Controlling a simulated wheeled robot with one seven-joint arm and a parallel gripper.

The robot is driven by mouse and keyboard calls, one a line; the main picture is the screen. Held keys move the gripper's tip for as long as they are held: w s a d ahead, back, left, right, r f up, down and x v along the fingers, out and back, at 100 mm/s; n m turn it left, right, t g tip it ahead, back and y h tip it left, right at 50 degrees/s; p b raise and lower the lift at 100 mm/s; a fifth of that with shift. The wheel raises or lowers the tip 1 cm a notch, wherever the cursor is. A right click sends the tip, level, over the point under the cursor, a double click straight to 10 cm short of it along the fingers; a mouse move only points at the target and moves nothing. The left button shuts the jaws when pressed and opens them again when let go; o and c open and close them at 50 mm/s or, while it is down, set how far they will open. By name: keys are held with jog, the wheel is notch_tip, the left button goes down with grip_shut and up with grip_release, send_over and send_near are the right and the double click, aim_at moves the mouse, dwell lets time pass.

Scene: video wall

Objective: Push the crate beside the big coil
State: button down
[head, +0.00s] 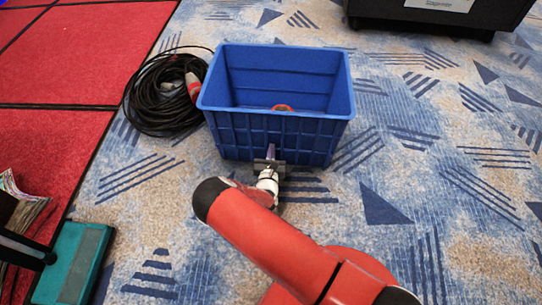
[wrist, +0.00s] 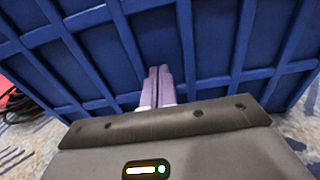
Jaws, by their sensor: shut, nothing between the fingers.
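A blue plastic crate (head: 275,135) stands upright on the carpet in the middle of the head view, with a small red thing lying inside it. A big coil of black cable (head: 160,100) with a red and white plug lies just left of the crate, very close to its left side. My gripper (head: 270,153) is at the front wall of the crate, a little right of its left half. In the wrist view my gripper (wrist: 158,75) has its fingers together and empty, pointing at the crate's ribbed wall (wrist: 215,45). The fingertips look at or very near the wall; contact cannot be told.
Red mats (head: 60,60) cover the floor at the left. A teal and black object (head: 75,265) lies at the lower left. A black case (head: 440,15) with a white label stands at the top right. The patterned carpet (head: 440,150) right of the crate is clear.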

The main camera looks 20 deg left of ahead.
jog(key=shift+x, duration=1.25)
